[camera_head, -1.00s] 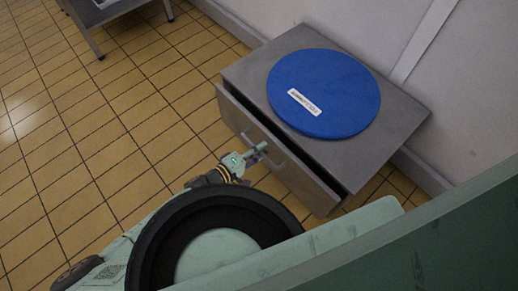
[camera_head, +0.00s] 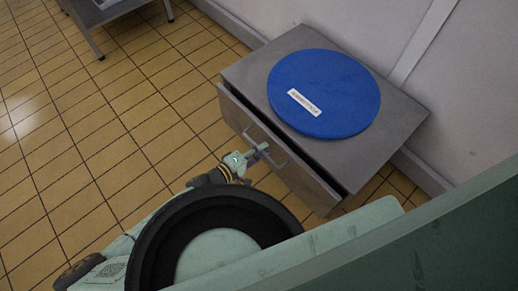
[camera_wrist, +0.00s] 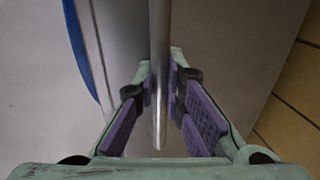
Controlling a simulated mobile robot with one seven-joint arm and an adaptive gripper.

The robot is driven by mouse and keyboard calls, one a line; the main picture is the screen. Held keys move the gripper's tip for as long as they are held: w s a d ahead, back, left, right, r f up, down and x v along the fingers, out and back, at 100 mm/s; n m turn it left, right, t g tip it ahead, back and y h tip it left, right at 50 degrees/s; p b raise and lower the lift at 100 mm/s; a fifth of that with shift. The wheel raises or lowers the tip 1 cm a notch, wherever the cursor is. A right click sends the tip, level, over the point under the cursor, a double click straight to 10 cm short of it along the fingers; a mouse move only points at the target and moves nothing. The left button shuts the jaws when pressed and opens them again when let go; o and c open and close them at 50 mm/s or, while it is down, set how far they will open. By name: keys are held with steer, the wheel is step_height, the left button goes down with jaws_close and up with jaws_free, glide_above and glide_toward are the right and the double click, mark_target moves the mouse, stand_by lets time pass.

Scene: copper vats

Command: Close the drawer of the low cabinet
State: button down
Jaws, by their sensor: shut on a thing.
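The low grey cabinet (camera_head: 240,72) stands against the wall. Its drawer (camera_head: 307,187) is pulled out a little, with a dark gap between its front and the cabinet top. A metal bar handle (camera_head: 276,164) is on the drawer front. My gripper (camera_head: 264,148) is at this handle. In the wrist view, the two fingers (camera_wrist: 161,72) stand on either side of the handle bar (camera_wrist: 157,110), closed in on it. The drawer's inside is mostly hidden.
A blue round lid (camera_head: 335,85) with a white label lies on the cabinet top. A grey metal table (camera_head: 108,12) stands at the upper left. The tiled floor (camera_head: 100,130) left of the cabinet is clear. The wall (camera_head: 470,90) is close behind the cabinet.

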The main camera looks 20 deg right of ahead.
steer(key=shift+r+p+x, duration=0.2)
steer(key=shift+p+x, duration=0.05)
steer(key=shift+x, duration=0.7)
steer(key=shift+r+p+x, duration=0.2)
steer(key=shift+p+x, duration=0.05)
steer(key=shift+x, duration=0.7)
steer(key=shift+w, duration=0.1)
steer(key=c, duration=1.7)
jaws_free()
steer(key=shift+d, duration=0.15)
steer(key=shift+o, duration=0.2)
steer(key=v, duration=1.2)
